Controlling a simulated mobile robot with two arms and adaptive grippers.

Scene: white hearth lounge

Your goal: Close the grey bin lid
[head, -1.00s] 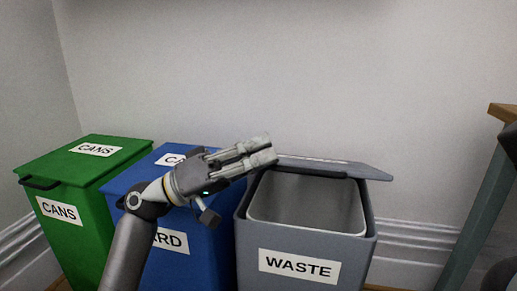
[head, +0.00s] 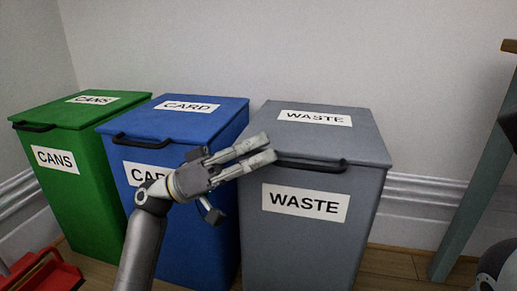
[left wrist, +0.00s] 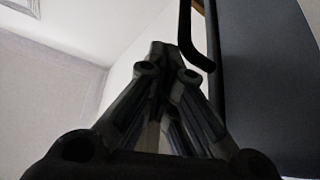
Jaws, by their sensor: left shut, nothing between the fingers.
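The grey waste bin (head: 305,235) stands at the right of a row of bins in the head view. Its grey lid (head: 335,138) lies flat over the top, with a WASTE label and a dark handle (head: 312,165) at the front edge. My left gripper (head: 262,150) is shut and empty, with its fingertips at the lid's front left, close to the handle's left end. I cannot tell whether they touch the lid. In the left wrist view the fingers (left wrist: 165,90) point up beside a dark handle (left wrist: 193,40) and a dark grey surface (left wrist: 265,80). My right gripper is not in view.
A blue card bin (head: 185,240) stands left of the grey bin, and a green cans bin (head: 75,190) stands further left, both with lids down. A red object (head: 45,275) is at the lower left. A table leg (head: 475,190) stands at the right, with bare floor before it.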

